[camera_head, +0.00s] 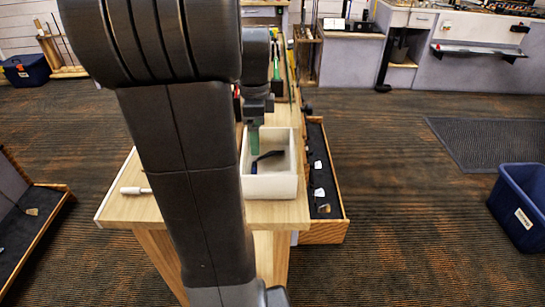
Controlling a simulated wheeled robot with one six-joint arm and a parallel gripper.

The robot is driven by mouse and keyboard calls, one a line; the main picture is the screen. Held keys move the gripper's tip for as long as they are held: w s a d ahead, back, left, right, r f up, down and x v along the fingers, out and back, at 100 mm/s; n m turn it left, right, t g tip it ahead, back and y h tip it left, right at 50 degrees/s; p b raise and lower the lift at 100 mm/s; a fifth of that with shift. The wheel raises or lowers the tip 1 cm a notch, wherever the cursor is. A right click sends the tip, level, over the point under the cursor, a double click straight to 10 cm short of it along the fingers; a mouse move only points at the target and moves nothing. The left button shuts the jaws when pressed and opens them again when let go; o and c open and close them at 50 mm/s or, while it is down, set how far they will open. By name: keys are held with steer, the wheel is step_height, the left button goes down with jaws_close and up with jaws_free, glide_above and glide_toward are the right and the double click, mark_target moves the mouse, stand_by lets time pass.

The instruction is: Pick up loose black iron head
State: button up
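A small black iron head (267,156) lies inside the white open bin (270,187) on the wooden bench. My gripper (254,140) points down into the left part of the bin, with a green finger showing. Its tip is close to the left end of the black head; I cannot tell whether they touch. The fingers overlap in this view, so I cannot see whether they are open or shut. My arm hides the area left of the bin.
The wooden bench top (130,207) holds a white-ended rod (135,190) at left. An open drawer (322,190) with club heads runs along the bench's right side. A blue bin (520,205) stands far right on the carpet, with free floor between.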

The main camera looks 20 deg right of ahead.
mark_target(256, 167)
steer(key=f, duration=0.9)
steer(key=shift+s+a+f, duration=0.2)
steer(key=shift+f, duration=0.1)
steer(key=c, duration=1.4)
